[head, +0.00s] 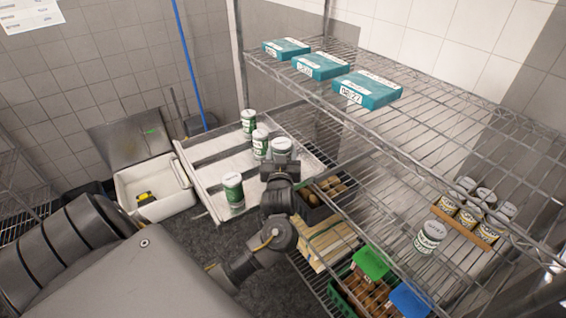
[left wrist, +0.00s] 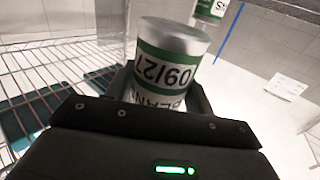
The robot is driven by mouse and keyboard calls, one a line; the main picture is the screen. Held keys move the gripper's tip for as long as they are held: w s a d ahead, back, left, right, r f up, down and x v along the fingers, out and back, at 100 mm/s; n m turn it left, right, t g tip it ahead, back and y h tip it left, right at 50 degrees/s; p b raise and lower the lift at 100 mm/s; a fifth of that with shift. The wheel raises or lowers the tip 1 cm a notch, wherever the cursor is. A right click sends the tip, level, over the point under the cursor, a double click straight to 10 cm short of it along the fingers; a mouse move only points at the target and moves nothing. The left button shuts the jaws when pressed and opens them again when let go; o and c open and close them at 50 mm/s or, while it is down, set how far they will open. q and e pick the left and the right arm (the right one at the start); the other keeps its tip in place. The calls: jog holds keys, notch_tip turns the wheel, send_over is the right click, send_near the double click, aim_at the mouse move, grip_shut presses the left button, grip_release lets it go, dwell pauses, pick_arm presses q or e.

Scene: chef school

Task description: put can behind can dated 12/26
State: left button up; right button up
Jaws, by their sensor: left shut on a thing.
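My left gripper (head: 280,168) is shut on a green-and-white can (head: 282,148) with a grey lid, over the white slatted rack. Another can (head: 233,190) stands at the rack's front. Dates on these cans are too small to read, so I cannot tell which is dated 12/26. My right gripper is not in view.
The white slatted rack (head: 205,180) adjoins a wire shelf (head: 400,165) with teal boxes (head: 367,89) on its upper level. A lone can (head: 430,238) and several cans on a wooden strip (head: 462,231) show at right. Crates of food sit below. A white bin (head: 150,207) is at left.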

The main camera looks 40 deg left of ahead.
pick_arm(q)
jog(key=w+a+f, duration=0.1)
jog(key=f, duration=0.1)
jog(key=w+a+f, duration=0.1)
jog(key=w+f, duration=0.1)
jog(key=w+a+f+p, duration=0.1)
jog(key=f, duration=0.1)
jog(key=shift+w+a, duration=0.15)
jog(key=shift+w, duration=0.2)
notch_tip(320, 180, down, 2)
jog(key=shift+p, duration=0.6)
jog(key=shift+f, duration=0.55)
jog(key=shift+f, duration=0.2)
jog(key=o, duration=1.2)
